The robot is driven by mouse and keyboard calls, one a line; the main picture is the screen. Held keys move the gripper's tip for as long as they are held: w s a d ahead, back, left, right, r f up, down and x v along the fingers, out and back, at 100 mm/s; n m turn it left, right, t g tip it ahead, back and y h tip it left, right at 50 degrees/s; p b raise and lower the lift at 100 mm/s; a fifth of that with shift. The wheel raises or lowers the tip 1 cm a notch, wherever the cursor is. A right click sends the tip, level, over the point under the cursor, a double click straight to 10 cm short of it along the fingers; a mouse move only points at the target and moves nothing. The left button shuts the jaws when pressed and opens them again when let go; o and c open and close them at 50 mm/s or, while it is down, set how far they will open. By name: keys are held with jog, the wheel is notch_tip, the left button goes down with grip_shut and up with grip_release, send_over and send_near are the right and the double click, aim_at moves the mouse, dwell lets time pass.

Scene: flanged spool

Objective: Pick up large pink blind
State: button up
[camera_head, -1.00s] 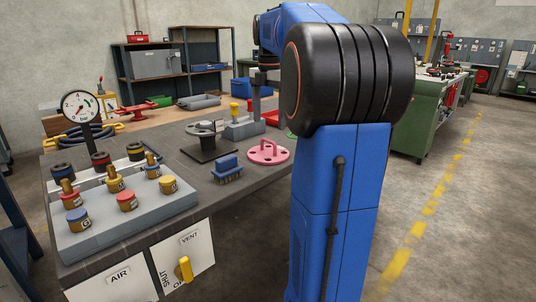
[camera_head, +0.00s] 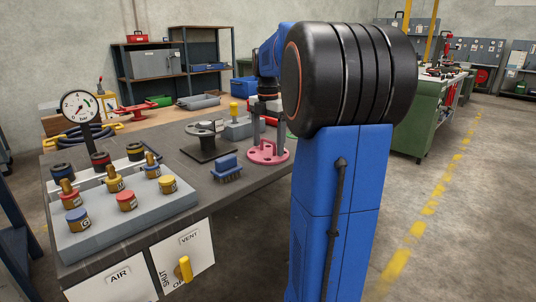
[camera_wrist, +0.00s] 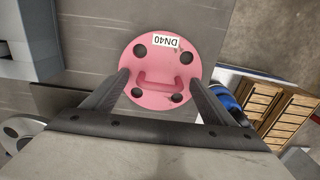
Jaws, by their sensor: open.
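The large pink blind (camera_head: 264,155) is a round disc with several holes and a raised handle. It lies flat on the dark bench top near its right edge. In the wrist view the blind (camera_wrist: 158,52) shows a white DN40 label and its handle between my fingers. My gripper (camera_head: 267,150) points down over the blind with one finger on each side of the handle. In the wrist view my gripper (camera_wrist: 158,78) is open, with a gap between each finger and the handle. Whether the fingertips touch the disc, I cannot tell.
A blue brush (camera_head: 226,168) lies left of the blind. A dark stand with a round plate (camera_head: 205,140) is behind the brush. A grey block with a yellow knob (camera_head: 235,125) stands behind the blind. A rack of coloured plugs (camera_head: 125,205) fills the bench's left front.

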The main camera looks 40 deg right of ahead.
jog(key=c, duration=1.5)
jog(key=shift+r, duration=0.1)
